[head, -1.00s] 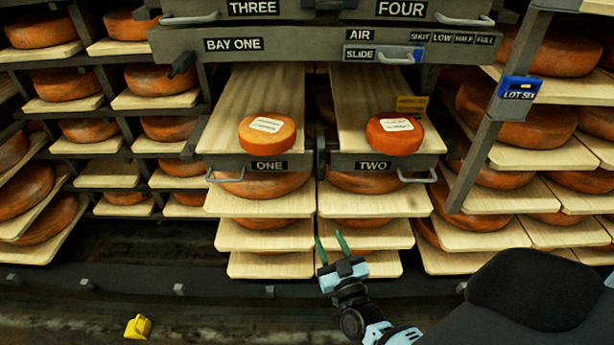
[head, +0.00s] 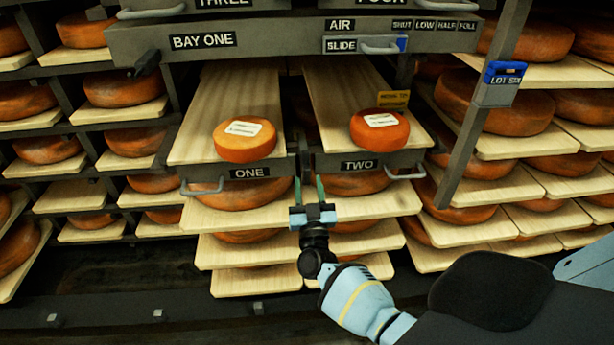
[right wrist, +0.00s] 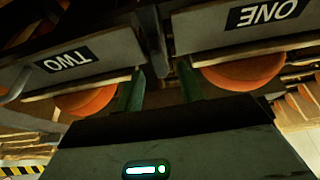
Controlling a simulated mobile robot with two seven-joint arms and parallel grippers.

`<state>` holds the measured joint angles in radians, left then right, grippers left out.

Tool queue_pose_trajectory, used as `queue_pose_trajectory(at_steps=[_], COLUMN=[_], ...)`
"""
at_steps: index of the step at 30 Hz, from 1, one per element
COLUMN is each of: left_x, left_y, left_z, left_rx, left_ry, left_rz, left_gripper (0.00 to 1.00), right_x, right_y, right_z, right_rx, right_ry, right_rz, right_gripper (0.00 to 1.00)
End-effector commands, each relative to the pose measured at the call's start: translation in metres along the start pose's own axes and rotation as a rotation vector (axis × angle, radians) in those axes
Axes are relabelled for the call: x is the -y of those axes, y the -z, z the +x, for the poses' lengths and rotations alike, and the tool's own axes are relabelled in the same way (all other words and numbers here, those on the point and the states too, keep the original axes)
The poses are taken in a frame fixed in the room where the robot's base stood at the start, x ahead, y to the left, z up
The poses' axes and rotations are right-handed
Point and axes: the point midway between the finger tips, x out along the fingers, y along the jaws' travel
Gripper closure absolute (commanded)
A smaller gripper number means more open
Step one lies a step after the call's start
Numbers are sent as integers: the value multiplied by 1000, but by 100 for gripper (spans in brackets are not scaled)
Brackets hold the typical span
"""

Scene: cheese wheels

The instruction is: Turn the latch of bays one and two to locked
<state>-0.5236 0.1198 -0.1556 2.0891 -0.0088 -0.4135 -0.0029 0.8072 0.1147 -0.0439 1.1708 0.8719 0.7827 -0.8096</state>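The shelf fronts labelled ONE (head: 222,175) and TWO (head: 400,160) stand side by side. A narrow dark upright piece (head: 304,155), which looks like the latch, sits in the gap between them. It also shows between the two labels in the right wrist view (right wrist: 155,45). Its setting cannot be read. My right gripper (head: 309,181) is just below this gap, its green fingers apart and pointing up. In the right wrist view, the spread fingers (right wrist: 160,88) have nothing visible between them. My left gripper is not in view.
An orange wheel (head: 245,142) lies on board one and a redder wheel (head: 379,130) on board two. Metal handles (head: 202,186) stick out from the fronts. A grey beam labelled BAY ONE (head: 270,42) crosses above. A slanted post with a blue tag (head: 499,84) stands at right.

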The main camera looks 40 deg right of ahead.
Motion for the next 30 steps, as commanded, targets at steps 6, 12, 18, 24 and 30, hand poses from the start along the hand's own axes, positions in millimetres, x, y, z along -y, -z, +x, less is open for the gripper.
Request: queue_pose_trajectory(at_steps=[6, 12, 18, 24, 30], left_x=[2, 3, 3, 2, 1], left_y=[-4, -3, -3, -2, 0], left_z=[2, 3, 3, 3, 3], left_rx=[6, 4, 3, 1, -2], left_ry=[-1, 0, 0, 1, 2], left_rz=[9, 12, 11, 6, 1], left_gripper=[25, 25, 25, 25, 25], right_x=[0, 0, 0, 0, 0], right_y=[-1, 0, 0, 0, 0], right_z=[25, 33, 33, 32, 32], right_rx=[0, 0, 1, 1, 1], right_ry=[1, 1, 1, 1, 0], right_rz=[-1, -2, -2, -1, 0], right_gripper=[62, 62, 62, 88, 100])
